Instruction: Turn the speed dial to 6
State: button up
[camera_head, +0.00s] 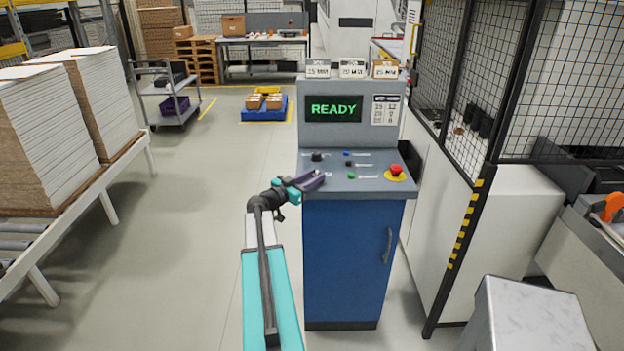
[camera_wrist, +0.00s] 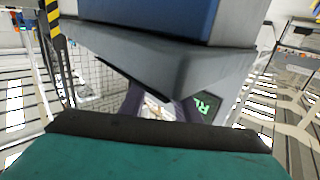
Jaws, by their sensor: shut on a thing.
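The control console (camera_head: 352,255) is a blue cabinet with a grey sloped panel (camera_head: 386,187). A black knob (camera_head: 317,157) stands at the panel's back left; I cannot read a scale or pointer on it, nor tell that it is the speed dial. My gripper (camera_head: 318,180), with purple fingers, is over the panel's front left corner, nearer than this knob. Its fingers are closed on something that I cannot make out. The wrist view shows the grey panel edge (camera_wrist: 150,55) upside down, with the fingers partly hidden beyond it.
A green READY screen (camera_head: 334,109) stands above the panel. To the right are small blue, black and green controls (camera_head: 351,176) and a red emergency button (camera_head: 396,170). A mesh fence (camera_head: 455,90) stands to the right, stacked boards (camera_head: 45,115) to the left.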

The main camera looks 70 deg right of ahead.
jog(key=shift+s+d+f+n+t+b, duration=0.1)
jog(key=shift+s+n+t+b, duration=0.3)
jog(key=shift+b, duration=1)
jog(key=t+b, duration=0.1)
jog(key=b, duration=0.1)
jog(key=n+t+h+b, duration=0.1)
jog(key=b, duration=0.2)
jog(key=n+t+b, duration=0.1)
jog(key=b, duration=0.1)
jog(key=shift+s+t, duration=0.3)
jog(key=shift+t, duration=0.1)
jog(key=shift+s+n+t+h+b, duration=0.15)
jog(key=shift+n+t+b, duration=0.5)
jog(key=shift+t+b, duration=0.4)
jog(key=shift+s+n+t+h+b, duration=0.15)
jog(key=shift+n+t+b, duration=0.5)
jog(key=shift+t+b, duration=0.35)
jog(key=shift+n+t+p, duration=0.9)
jog(key=shift+n+t, duration=0.1)
jog(key=shift+t, duration=0.35)
jog(key=shift+s+n+t+y+p, duration=0.1)
jog(key=shift+n+t+y+p, duration=0.4)
jog(key=shift+p, duration=0.65)
jog(key=shift+n+t+p, duration=0.3)
jog(key=shift+t+p, duration=0.4)
jog(key=shift+p, duration=0.45)
jog(key=o, duration=1)
jog(key=shift+o, duration=0.2)
